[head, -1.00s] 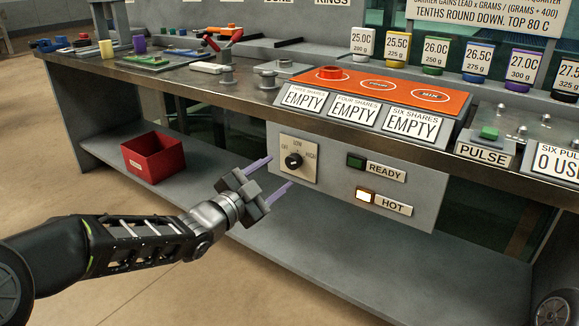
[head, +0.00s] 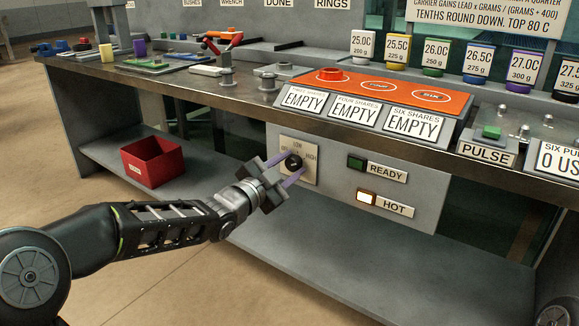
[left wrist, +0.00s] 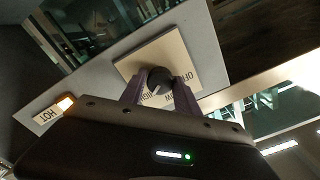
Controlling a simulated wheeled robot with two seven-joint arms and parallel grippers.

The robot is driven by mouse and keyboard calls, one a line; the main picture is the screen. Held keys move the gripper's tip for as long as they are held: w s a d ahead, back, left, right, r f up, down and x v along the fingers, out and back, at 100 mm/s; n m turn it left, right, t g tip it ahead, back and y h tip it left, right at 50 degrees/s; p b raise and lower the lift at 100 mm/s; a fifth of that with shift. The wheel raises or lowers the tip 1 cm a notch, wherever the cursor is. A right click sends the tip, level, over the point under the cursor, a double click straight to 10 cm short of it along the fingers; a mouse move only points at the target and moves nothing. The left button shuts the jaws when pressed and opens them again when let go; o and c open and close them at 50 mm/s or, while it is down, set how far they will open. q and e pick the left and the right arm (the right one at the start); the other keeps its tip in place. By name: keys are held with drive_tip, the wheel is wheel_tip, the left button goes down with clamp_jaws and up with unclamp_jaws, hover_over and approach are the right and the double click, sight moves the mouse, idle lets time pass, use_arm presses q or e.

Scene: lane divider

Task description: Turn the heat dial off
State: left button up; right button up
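The heat dial is a black round knob (head: 292,162) on a beige plate (head: 311,174) marked LOW and HIGH, on the grey front panel under the bench. My left gripper (head: 288,167) is at the dial, with its purple fingers on either side of the knob. In the left wrist view the knob (left wrist: 159,80) sits between the two fingertips (left wrist: 159,88); firm contact is hard to tell. The HOT lamp (head: 367,197) glows, and the READY lamp (head: 357,162) is dark green. My right gripper is not in view.
The grey panel (head: 420,190) hangs below the bench edge. A red bin (head: 152,163) stands on the lower shelf at left. An orange board (head: 385,92) with EMPTY signs lies on the bench above. The floor in front is clear.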

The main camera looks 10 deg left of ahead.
use_arm(q)
clamp_jaws()
